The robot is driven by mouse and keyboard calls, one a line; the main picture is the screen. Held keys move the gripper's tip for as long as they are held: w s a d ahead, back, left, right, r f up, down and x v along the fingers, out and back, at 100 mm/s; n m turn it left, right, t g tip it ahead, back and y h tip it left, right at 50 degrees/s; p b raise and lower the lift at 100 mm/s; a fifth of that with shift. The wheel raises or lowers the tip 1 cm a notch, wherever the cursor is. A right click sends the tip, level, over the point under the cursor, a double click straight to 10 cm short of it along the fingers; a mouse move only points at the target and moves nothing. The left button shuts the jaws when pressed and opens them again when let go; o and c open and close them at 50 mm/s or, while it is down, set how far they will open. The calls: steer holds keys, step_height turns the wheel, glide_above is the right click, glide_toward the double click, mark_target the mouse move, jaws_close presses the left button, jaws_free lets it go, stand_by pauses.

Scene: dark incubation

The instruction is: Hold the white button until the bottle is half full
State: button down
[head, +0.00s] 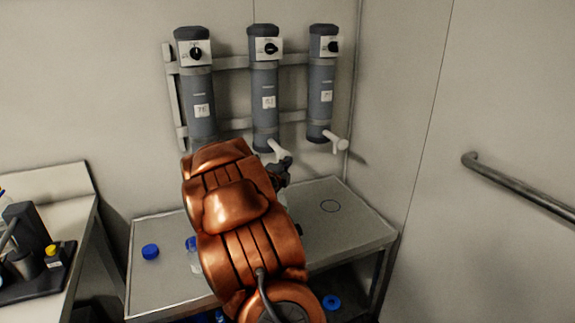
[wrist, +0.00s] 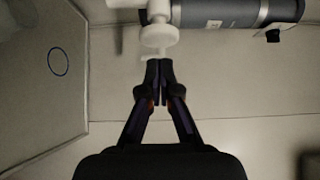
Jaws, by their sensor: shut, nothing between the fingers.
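Three grey dispensers hang on the wall: left (head: 198,100), middle (head: 264,95) and right (head: 321,90). A white spout or button shows on the middle one (head: 279,152) and on the right one (head: 334,140). My gripper (head: 283,170) is just below the middle one's white part, mostly hidden by my arm. In the wrist view my gripper (wrist: 158,66) is shut and empty, its tips close to the round white part (wrist: 159,36); I cannot tell whether they touch. A clear bottle (head: 195,262) stands on the table left of my arm; its fill level cannot be made out.
The grey table (head: 165,285) stands under the dispensers. A blue cap (head: 150,251) lies on its left side. A side bench (head: 50,184) with dark equipment is at left, a handrail (head: 520,185) at right.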

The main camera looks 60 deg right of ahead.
steer(key=shift+w+d, duration=0.35)
steer(key=shift+w, duration=0.35)
